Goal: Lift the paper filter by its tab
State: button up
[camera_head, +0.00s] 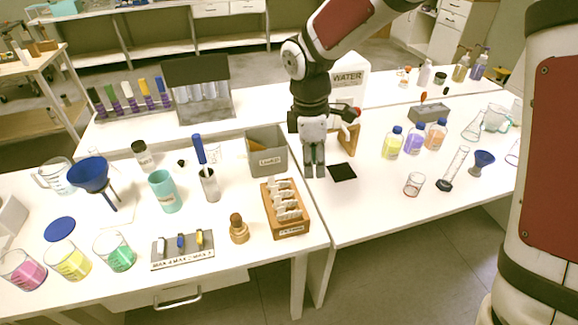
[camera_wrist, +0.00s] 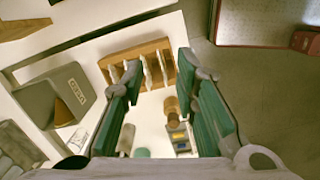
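A wooden rack (camera_head: 291,232) stands at the right end of the near left table and holds several thin white upright pieces (camera_head: 287,200). They may be paper filters, but I cannot make out a tab for certain. The wrist view shows the rack (camera_wrist: 118,58) beyond and between my fingers, with the white pieces (camera_wrist: 163,68) standing in its slots. My gripper (camera_head: 314,174) points down beside the rack's far right, near a black square. In the wrist view, my gripper (camera_wrist: 160,72) has its green fingers wide apart with nothing held between them.
A grey labelled box (camera_head: 267,158) with a brown piece inside stands behind the rack. A black square (camera_head: 342,172) lies on the table.

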jog(key=a+f+n+y+p, duration=0.1)
jog(key=a+f+n+p, duration=0.1)
jog(key=a+n+p, duration=0.3)
jog(key=m, duration=0.2)
send_over(289, 217)
jog(key=f, duration=0.8)
jog(key=shift+w+a+f, duration=0.1)
jog(key=shift+w+a, duration=0.1)
jog(key=shift+a, duration=0.2)
jog(key=shift+w+a+f+p, duration=0.1)
jog(key=shift+f+p, duration=0.2)
jog(key=shift+f, duration=1.3)
jog(key=shift+w+f+p, duration=0.1)
jog(key=shift+f+p, duration=0.15)
jog(key=shift+f, duration=1.3)
grip_shut()
